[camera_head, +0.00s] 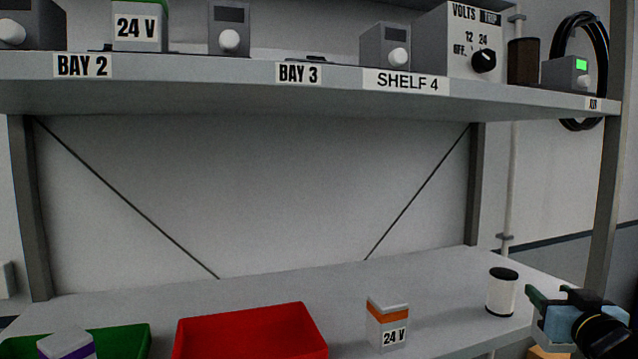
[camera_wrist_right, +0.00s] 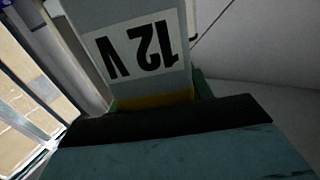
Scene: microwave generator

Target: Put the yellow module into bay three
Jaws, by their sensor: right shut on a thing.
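The yellow module (camera_wrist_right: 150,99) fills the top of the right wrist view, a grey block with a yellow band and an upside-down "12 V" label. My right gripper (camera_wrist_right: 175,108) is shut on it near the band. In the head view my right gripper (camera_head: 550,300) is at the lower right, beside the lower shelf's right end; I cannot make out the module there. The "BAY 3" label (camera_head: 298,73) is on the upper shelf's front edge. A low dark piece (camera_head: 316,59) shows just above it, with no module standing there. My left gripper is not in view.
An orange-banded 24 V module (camera_head: 388,325), a red bin (camera_head: 250,333), a green bin (camera_head: 125,340) with a purple-banded module (camera_head: 66,345), and a white cylinder (camera_head: 502,292) are on the lower shelf. Grey knobbed units (camera_head: 385,45) flank bay three above.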

